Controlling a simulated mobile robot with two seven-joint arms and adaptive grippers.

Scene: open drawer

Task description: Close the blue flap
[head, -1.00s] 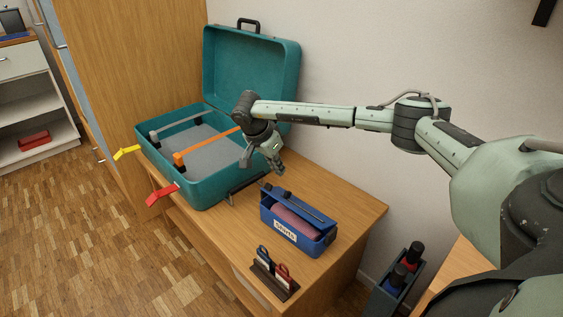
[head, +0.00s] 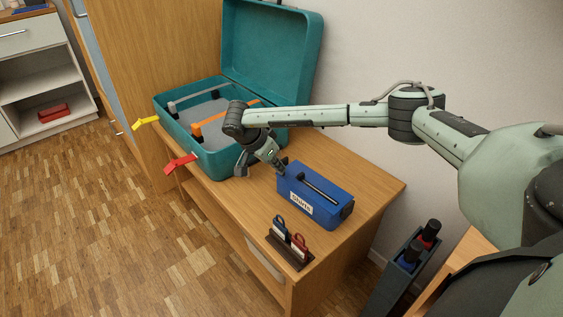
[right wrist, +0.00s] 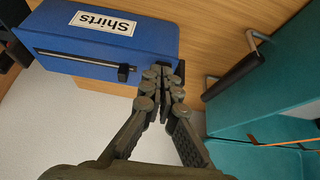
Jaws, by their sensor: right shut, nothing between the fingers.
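The blue box (head: 306,207) labelled "Shirts" stands on the wooden table in the head view. Its blue flap (head: 322,182), with a dark bar along it, lies over the top, and no contents show. The box also shows at the upper left of the right wrist view (right wrist: 125,38). My right gripper (head: 283,166) is shut and empty at the box's far left corner. In the right wrist view its fingertips (right wrist: 168,76) are close by the box's corner; I cannot tell whether they touch it. My left gripper is in neither view.
A small dark holder (head: 290,249) with red and blue handles is in front. A dark caddy (head: 410,262) is at right, below the tabletop (head: 375,190).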

